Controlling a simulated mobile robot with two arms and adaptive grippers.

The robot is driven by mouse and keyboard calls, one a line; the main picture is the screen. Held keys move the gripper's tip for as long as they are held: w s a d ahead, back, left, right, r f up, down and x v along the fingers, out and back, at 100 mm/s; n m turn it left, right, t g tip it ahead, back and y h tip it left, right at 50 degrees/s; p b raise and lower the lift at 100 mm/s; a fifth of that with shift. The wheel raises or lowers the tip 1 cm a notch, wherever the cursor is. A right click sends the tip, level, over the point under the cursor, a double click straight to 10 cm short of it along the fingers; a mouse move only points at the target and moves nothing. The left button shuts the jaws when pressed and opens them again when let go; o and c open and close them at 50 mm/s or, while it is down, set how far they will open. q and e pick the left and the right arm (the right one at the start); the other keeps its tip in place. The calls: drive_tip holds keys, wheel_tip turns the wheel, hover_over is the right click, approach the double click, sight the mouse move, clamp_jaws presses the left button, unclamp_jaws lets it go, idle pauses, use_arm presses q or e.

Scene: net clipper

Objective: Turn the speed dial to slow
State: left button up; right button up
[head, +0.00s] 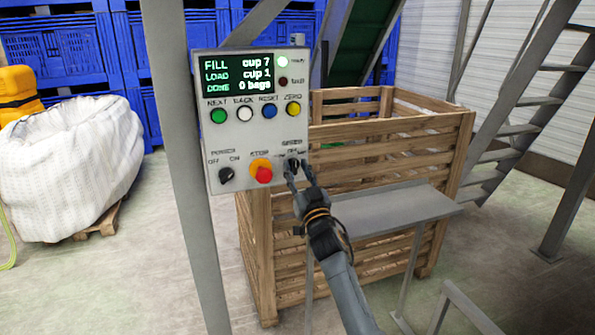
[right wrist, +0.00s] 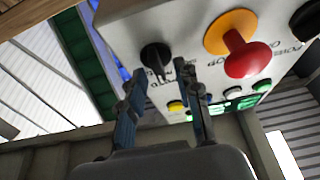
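The speed dial (head: 294,163) is a small black knob at the lower right of the grey control panel (head: 238,133). Its printed labels are too small and partly covered to read its setting. My right gripper (head: 297,169) is at the dial, its two fingers apart on either side. In the right wrist view the dial (right wrist: 156,55) shows just beyond and between the fingertips of the gripper (right wrist: 163,80). I cannot tell whether either finger touches it. My left gripper is not in view.
Beside the dial are a red stop button (head: 264,175) on a yellow base and a black power knob (head: 226,174). Coloured buttons and a screen are above. A wooden crate (head: 440,150) and a grey shelf (head: 400,212) stand behind my right arm.

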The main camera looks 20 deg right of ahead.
drive_tip(key=shift+c, duration=0.2)
clamp_jaws()
drive_tip(key=shift+r+n, duration=0.1)
drive_tip(key=shift+n, duration=0.3)
drive_tip(key=n+y+p, duration=0.1)
drive_tip(key=n, duration=0.2)
drive_tip(key=n+y+p, duration=0.2)
drive_tip(key=n, duration=0.1)
drive_tip(key=shift+r+g, duration=0.1)
drive_tip(key=shift+g, duration=0.2)
drive_tip(key=n+y+p, duration=0.1)
drive_tip(key=n, duration=0.1)
drive_tip(key=n+g+y+p, duration=0.1)
drive_tip(key=n, duration=0.2)
drive_tip(key=shift+n+g+y+p, duration=0.3)
drive_tip(key=shift+y, duration=0.1)
drive_tip(key=shift+f+n, duration=0.2)
drive_tip(key=shift+n, duration=0.1)
